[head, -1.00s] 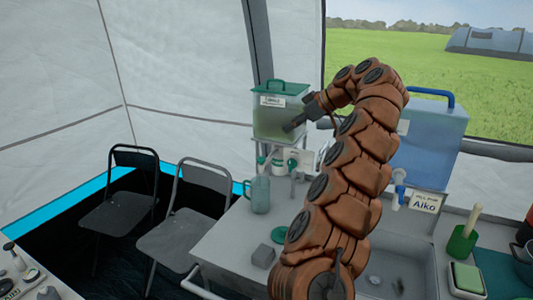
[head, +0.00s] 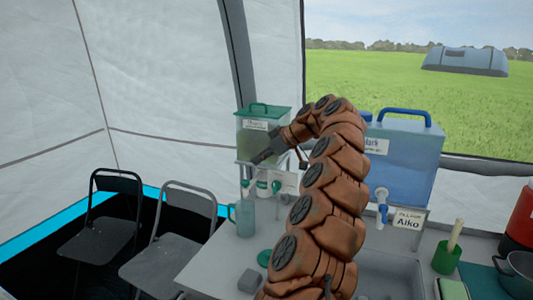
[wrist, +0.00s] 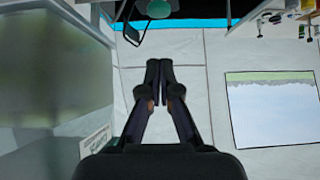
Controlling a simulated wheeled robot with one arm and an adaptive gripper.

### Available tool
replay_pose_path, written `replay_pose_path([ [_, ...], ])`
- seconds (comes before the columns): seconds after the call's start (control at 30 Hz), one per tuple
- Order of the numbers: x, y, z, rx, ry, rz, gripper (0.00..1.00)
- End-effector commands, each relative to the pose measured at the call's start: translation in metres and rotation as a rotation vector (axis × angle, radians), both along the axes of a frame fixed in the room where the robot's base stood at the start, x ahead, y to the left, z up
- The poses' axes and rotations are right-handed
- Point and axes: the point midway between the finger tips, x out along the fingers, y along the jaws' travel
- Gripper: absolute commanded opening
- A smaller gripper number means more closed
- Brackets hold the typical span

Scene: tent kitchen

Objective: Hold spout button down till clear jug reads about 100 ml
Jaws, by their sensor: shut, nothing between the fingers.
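A clear bluish jug (head: 242,218) with a handle stands upright on the counter, below and left of the green-lidded tank (head: 263,124). Its scale and any water level are too small to read. My gripper (head: 256,160) is shut and empty, in front of the tank's lower edge and above the jug. In the wrist view the shut fingertips (wrist: 160,64) are apart from the jug, with the tank (wrist: 48,75) at the left. I cannot make out a spout button on this tank.
A blue water container (head: 412,160) with a tap (head: 382,204) and an "Aiko" card (head: 409,218) stands to the right. A grey block (head: 250,280) and a green disc (head: 264,258) lie on the counter. Folding chairs (head: 172,235) stand to the left.

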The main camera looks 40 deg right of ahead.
Motion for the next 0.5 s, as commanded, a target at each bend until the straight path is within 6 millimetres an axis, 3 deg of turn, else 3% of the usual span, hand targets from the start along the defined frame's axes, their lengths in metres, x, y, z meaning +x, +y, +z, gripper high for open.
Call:
replay_pose_path([
  [0.27,0.027,0.017,-0.025,0.001,0.002,0.001,0.0],
  [0.5,0.027,0.017,-0.047,0.001,0.0,-0.001,0.0],
])
